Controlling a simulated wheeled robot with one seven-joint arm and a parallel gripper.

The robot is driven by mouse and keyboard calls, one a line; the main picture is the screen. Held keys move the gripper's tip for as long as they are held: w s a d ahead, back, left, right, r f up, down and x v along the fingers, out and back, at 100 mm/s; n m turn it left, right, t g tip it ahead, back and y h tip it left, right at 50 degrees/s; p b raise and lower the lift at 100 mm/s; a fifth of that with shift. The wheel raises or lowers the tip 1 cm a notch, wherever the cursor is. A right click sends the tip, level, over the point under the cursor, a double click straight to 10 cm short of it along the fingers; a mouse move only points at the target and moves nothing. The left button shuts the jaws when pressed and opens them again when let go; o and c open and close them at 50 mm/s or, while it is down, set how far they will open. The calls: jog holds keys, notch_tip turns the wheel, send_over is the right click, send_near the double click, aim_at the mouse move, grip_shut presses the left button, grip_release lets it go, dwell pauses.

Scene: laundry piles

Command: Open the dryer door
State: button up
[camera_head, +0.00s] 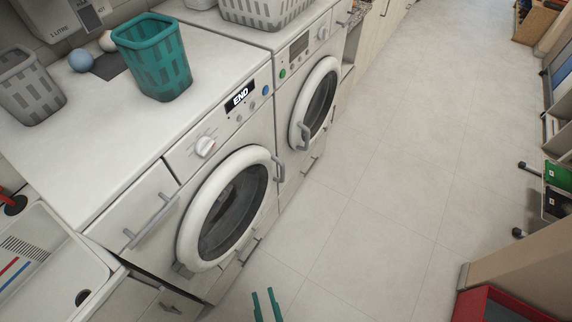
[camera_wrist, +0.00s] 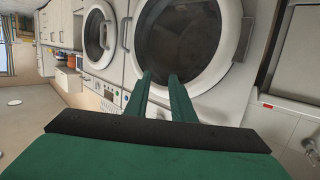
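Two white front-loading machines stand side by side. The near machine (camera_head: 168,200) has an "END" display, and its round door (camera_head: 272,158) looks closed, with a grey handle (camera_head: 279,168) on its right side. The far machine (camera_head: 284,60) has a similar closed door (camera_head: 333,72) with a grey handle (camera_head: 303,137) on its left. No label tells me which is the dryer. My gripper (camera_head: 264,292) is open and empty, low in front of the near machine and apart from both handles. Its green fingers (camera_wrist: 160,77) overlap the near door (camera_wrist: 187,38) in the wrist view.
A teal basket (camera_head: 152,56), grey basket (camera_head: 29,85) and blue ball (camera_head: 81,61) sit on top. A sink (camera_head: 42,265) is at the left. Tiled floor (camera_head: 400,190) is clear to the right. A red box (camera_head: 497,306) lies at lower right.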

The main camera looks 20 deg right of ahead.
jog(key=w+d+f+m+h, duration=0.1)
jog(key=w+d+f+h, duration=0.1)
jog(key=w+f, duration=0.5)
jog(key=m+t+h, duration=0.2)
jog(key=h, duration=0.1)
send_near(283, 172)
jog(key=shift+x, duration=5.45)
jog(key=shift+c, duration=0.5)
grip_shut()
